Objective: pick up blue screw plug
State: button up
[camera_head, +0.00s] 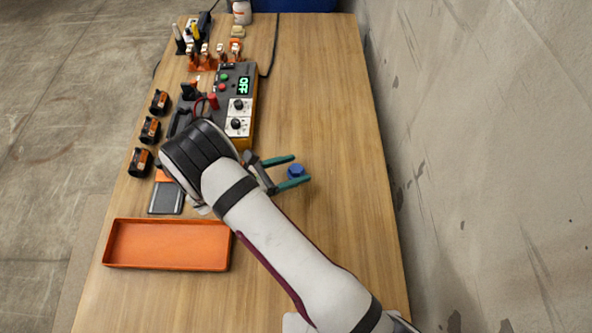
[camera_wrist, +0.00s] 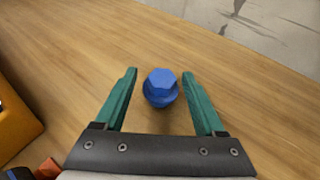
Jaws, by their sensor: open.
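The blue screw plug (camera_head: 296,171) stands on the wooden table, to the right of the control box. In the wrist view the plug (camera_wrist: 161,87) shows a hexagonal head on top of a wider round part. My gripper (camera_head: 291,172) is open, with its green fingers pointing right in the head view. In the wrist view the plug lies between the fingertips of my gripper (camera_wrist: 160,78), with a gap visible on both sides. I see no contact between the fingers and the plug.
A control box (camera_head: 247,88) with a green display stands left of the gripper. An orange tray (camera_head: 168,263) lies at the front left. Several black-and-orange cylinders (camera_head: 150,130) line the left edge. A concrete wall (camera_head: 480,130) rises right of the table. The table's right side is clear.

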aim_at(302, 168)
jog(key=x, duration=0.3)
jog(key=shift+d+f, duration=0.1)
jog(key=shift+d, duration=0.3)
grip_shut()
